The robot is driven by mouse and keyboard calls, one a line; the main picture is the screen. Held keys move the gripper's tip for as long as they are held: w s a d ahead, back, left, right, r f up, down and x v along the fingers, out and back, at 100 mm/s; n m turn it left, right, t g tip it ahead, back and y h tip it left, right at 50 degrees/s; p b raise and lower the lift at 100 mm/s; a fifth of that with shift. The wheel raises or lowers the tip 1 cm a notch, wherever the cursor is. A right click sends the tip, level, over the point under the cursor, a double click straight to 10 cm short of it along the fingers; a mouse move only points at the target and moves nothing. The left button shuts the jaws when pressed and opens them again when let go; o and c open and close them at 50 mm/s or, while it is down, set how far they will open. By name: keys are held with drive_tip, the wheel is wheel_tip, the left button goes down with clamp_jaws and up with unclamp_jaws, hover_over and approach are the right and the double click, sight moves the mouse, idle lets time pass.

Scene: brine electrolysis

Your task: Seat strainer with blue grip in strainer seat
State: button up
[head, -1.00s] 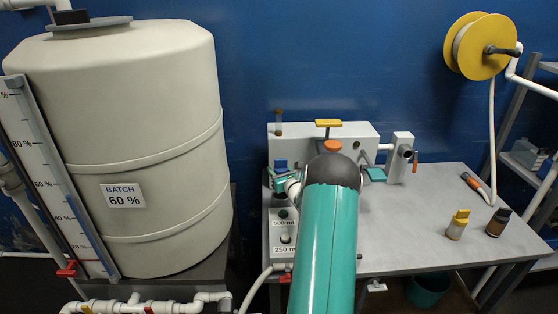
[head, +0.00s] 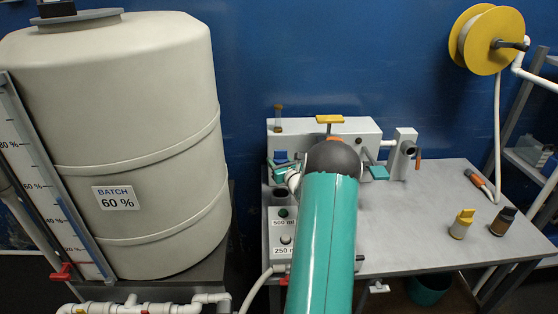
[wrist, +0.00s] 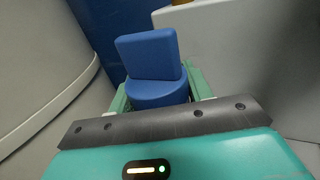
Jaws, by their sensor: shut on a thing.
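The strainer's blue grip (wrist: 152,66) stands up in the middle of the wrist view, between the green fingers of my gripper (wrist: 158,98). My gripper is shut on it. The body of the strainer below the grip is hidden. In the head view the blue grip (head: 281,157) and my gripper (head: 279,167) show small, above the left end of the bench, left of my arm. A dark round opening (head: 279,193) is just below my gripper there; I cannot tell whether it is the strainer seat. I cannot tell whether the strainer touches anything.
A large tank (head: 130,140) stands close on the left. A grey box (head: 360,128) with a yellow handle (head: 330,119) is behind my arm. A white block (head: 403,153) is right of it. The bench middle is clear.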

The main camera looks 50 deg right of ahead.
drive_tip(key=shift+s+d+f, duration=0.1)
drive_tip(key=shift+s+f, duration=0.05)
drive_tip(key=shift+f, duration=2.55)
drive_tip(key=shift+f, duration=2.1)
idle(1.1)
drive_tip(key=shift+f, duration=0.3)
idle(1.8)
